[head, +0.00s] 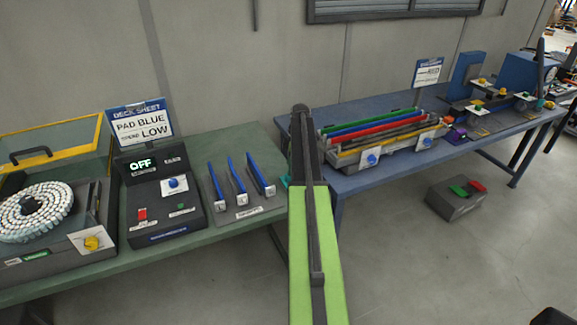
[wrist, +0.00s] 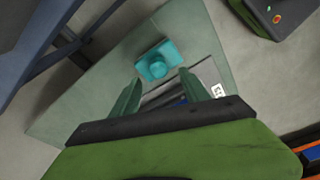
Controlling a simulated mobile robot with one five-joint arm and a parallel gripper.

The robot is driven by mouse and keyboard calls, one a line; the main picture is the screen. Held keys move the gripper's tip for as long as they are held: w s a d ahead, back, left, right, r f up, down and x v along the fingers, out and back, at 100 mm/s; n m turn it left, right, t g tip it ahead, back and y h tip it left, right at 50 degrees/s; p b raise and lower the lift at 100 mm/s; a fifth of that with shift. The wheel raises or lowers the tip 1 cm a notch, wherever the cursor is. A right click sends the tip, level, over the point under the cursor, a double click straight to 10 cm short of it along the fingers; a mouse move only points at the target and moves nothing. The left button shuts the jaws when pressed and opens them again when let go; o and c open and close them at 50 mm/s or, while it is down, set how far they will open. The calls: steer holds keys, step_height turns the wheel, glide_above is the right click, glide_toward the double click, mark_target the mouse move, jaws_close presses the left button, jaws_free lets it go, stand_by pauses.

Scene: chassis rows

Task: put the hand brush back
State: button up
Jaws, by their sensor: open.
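A teal block with a round knob on top (wrist: 156,62) lies on the green table near its corner; I cannot tell for sure that it is the hand brush. A small teal part of it (head: 284,181) seems to show beside my arm in the head view, the rest hidden. My gripper (wrist: 160,84) is open and empty above the table in the wrist view. Its two fingers point toward the teal block, which lies just beyond the tips. In the head view my gripper is hidden behind my arm.
A grey rack with blue upright pieces (head: 239,184) stands left of my arm. A control box reading OFF (head: 159,196) and a round carousel unit (head: 36,212) are farther left. A blue table (head: 385,183) with coloured bars is at right. A grey pedal box (head: 454,199) is on the floor.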

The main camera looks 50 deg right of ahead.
step_height(320, 180, up, 11)
steer(key=s+d+p, duration=0.1)
steer(key=p, duration=0.8)
steer(key=shift+d, duration=0.1)
